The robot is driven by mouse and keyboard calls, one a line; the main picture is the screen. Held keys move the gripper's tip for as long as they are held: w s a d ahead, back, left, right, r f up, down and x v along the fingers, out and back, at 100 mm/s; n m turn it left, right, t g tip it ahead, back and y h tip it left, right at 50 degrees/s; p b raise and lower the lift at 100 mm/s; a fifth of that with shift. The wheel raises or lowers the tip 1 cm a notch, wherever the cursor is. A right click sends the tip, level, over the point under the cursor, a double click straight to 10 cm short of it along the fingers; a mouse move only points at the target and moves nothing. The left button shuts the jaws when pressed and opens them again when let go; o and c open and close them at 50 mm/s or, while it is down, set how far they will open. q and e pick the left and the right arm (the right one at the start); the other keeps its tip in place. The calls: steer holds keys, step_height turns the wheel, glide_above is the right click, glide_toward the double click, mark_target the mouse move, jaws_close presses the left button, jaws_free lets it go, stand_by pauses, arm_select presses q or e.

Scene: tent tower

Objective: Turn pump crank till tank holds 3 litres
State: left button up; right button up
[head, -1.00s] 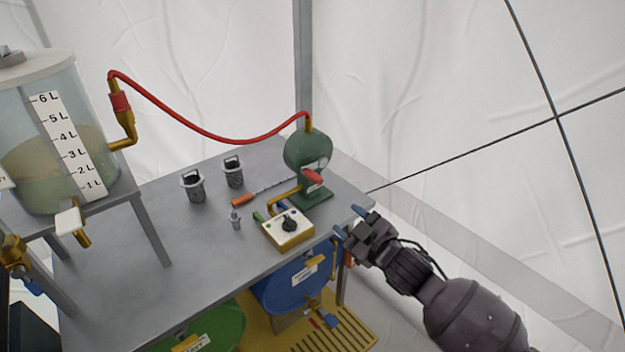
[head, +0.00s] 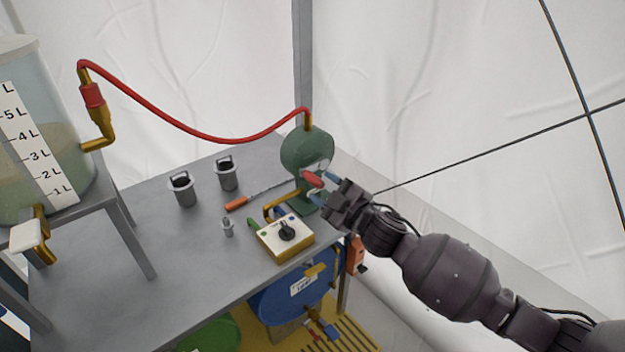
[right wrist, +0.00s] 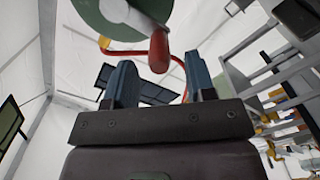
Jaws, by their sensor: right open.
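The green pump (head: 307,150) stands at the table's far right corner. Its crank has a red handle (head: 313,180); the handle also shows in the right wrist view (right wrist: 159,51). My right gripper (head: 326,186) is open at the pump, with its fingertips close to the red handle. In the right wrist view (right wrist: 160,85) the handle lies ahead of the gap between the blue fingers; I cannot tell whether they touch it. The clear tank (head: 48,130) at the left has a litre scale (head: 38,150), and the murky content reaches roughly 3 to 4 L. My left gripper is not in view.
A red hose (head: 190,127) runs from pump to tank. On the grey table (head: 190,270) are two mesh-like cups (head: 183,190), an orange-handled tool (head: 237,203), a small metal part (head: 228,228) and a switch box (head: 285,236). A blue drum (head: 290,300) stands below.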

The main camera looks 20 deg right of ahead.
steer(key=shift+b+x, duration=0.3)
steer(key=shift+x, duration=2)
jaws_close()
